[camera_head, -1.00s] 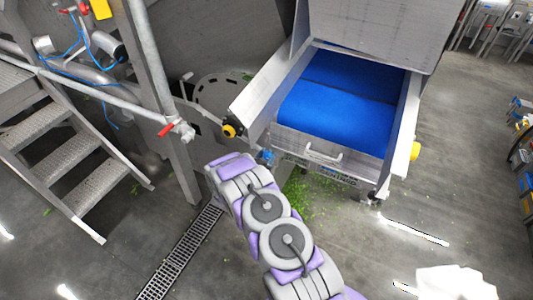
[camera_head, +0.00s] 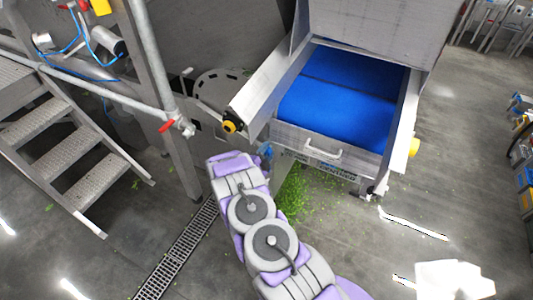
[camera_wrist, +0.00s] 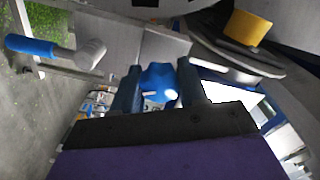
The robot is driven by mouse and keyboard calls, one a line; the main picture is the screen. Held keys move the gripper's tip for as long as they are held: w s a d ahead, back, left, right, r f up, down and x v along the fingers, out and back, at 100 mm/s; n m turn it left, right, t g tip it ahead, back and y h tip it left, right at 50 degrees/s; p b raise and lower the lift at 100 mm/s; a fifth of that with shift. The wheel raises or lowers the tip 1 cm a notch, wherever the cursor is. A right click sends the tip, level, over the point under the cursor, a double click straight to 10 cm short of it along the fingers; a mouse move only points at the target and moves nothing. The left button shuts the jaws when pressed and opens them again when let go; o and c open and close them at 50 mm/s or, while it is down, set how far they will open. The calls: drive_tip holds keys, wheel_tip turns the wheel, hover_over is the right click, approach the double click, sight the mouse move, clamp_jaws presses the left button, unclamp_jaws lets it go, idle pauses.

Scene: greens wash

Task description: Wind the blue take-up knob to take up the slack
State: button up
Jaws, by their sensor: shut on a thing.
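The blue take-up knob (camera_wrist: 158,80) shows in the wrist view between the two dark fingers of my gripper (camera_wrist: 160,92). The fingers are shut on it, one on each side. In the head view a small part of the blue knob (camera_head: 265,150) shows just past the end of my arm, at the left front corner of the conveyor. The blue conveyor belt (camera_head: 335,105) lies in its metal frame above and to the right. My fingers are hidden behind the wrist in the head view.
A yellow and black knob (camera_head: 229,126) sits on the frame's left side; a yellow part (camera_wrist: 247,28) shows close in the wrist view. A blue-handled lever (camera_wrist: 35,46) is at the wrist view's left. Metal stairs (camera_head: 75,150) stand left. Open floor with green scraps lies below.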

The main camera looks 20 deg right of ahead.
drive_tip(key=m+b, duration=0.2)
drive_tip(key=m, duration=0.1)
drive_tip(key=shift+a+f+m+b, duration=0.1)
drive_tip(key=shift+f+m+b, duration=0.05)
drive_tip(key=shift+m+b, duration=0.7)
drive_tip(key=shift+m, duration=0.15)
drive_tip(key=o, duration=0.9)
drive_tip(key=shift+w, duration=0.2)
drive_tip(key=shift+c, duration=0.2)
drive_tip(key=shift+o, duration=1)
drive_tip(key=shift+s, duration=0.1)
drive_tip(key=p+v, duration=0.1)
drive_tip(key=v, duration=1.6)
